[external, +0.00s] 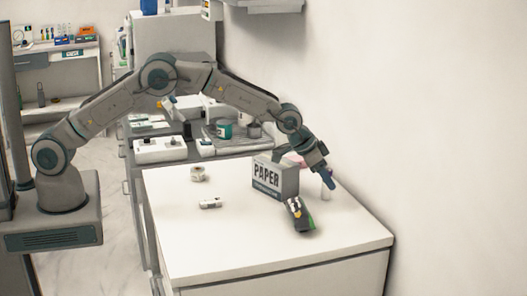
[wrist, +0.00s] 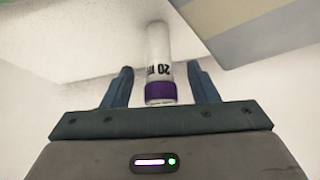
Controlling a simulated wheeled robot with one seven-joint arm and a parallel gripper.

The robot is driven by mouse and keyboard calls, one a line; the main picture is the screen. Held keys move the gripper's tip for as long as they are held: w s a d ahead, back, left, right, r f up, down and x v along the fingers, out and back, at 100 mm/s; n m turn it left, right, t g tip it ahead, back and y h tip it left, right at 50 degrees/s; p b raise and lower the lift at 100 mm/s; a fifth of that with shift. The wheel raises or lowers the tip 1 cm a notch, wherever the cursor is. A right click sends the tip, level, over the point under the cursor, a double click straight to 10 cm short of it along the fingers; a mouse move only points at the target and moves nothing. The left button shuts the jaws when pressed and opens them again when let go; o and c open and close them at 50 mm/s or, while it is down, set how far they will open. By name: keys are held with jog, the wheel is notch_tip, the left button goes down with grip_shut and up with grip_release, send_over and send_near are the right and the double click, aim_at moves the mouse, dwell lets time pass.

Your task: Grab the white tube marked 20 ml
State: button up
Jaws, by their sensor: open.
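The white tube (wrist: 159,60) with dark "20 ml" lettering and a purple end stands out in the wrist view, its lettering upside down there. My gripper (wrist: 159,72) is open, with one blue finger on each side of the tube and gaps visible on both sides. In the external view my gripper (external: 327,179) is low over the right part of the white table, behind and right of the PAPER box. A pale upright shape there, partly hidden by the fingers, appears to be the tube (external: 325,194).
The grey PAPER box (external: 275,178) stands close left of my gripper. A black and green packet (external: 299,214) lies in front of it. A small white tube-like item (external: 210,203) and a roll (external: 198,173) are farther left. The table's front (external: 270,258) is clear; a wall runs along the right.

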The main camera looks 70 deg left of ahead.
jog(key=shift+w+f, duration=0.2)
jog(key=shift+f, duration=0.05)
jog(key=c, duration=1)
